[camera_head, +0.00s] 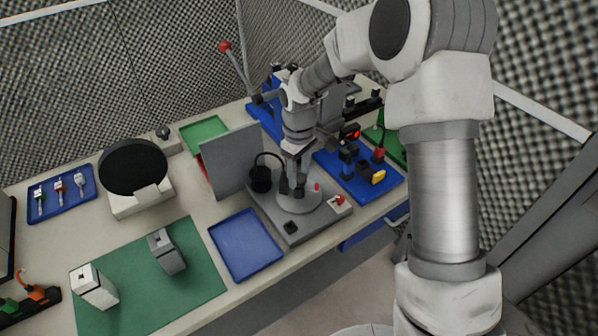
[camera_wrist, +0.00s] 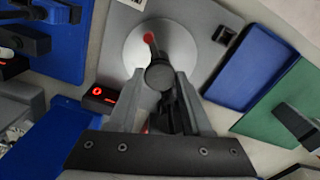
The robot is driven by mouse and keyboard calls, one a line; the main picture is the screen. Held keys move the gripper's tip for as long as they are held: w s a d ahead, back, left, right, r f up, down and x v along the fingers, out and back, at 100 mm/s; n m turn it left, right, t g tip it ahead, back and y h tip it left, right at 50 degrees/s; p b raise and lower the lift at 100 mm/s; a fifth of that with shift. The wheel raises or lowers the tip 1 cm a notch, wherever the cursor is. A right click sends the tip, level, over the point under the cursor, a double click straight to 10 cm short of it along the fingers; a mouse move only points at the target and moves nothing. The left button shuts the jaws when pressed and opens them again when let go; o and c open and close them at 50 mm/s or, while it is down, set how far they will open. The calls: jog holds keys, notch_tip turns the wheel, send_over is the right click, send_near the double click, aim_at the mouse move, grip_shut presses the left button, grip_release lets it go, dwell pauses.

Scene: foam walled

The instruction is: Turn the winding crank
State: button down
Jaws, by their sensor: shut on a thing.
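The winding crank shows as a light grey round disc (camera_head: 297,203) on a grey base plate (camera_head: 262,205). It also shows in the wrist view (camera_wrist: 185,50). A red mark (camera_wrist: 150,38) sits near the disc's middle, at the end of a dark arm. My gripper (camera_head: 297,184) points down over the disc. In the wrist view my gripper (camera_wrist: 159,88) is shut on the dark round crank knob (camera_wrist: 158,75), which lies between the two fingers. The fingers hide part of the crank arm and the lower part of the disc.
A grey upright panel (camera_head: 233,160) stands left of the crank. An empty blue tray (camera_head: 246,245) lies in front of it. A blue fixture board (camera_head: 360,178) with switches is to the right. A green mat (camera_head: 150,285) with two grey blocks is at the left.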

aim_at(299, 178)
jog(key=shift+n+p, duration=0.65)
jog(key=shift+n, duration=2.05)
jog(key=shift+n+p, duration=0.65)
jog(key=shift+n, duration=1.25)
jog(key=shift+n, duration=0.5)
jog(key=shift+c, duration=1.7)
grip_release()
notch_tip(299, 178, up, 18)
jog(key=shift+f+p, duration=0.25)
jog(key=shift+p, duration=0.05)
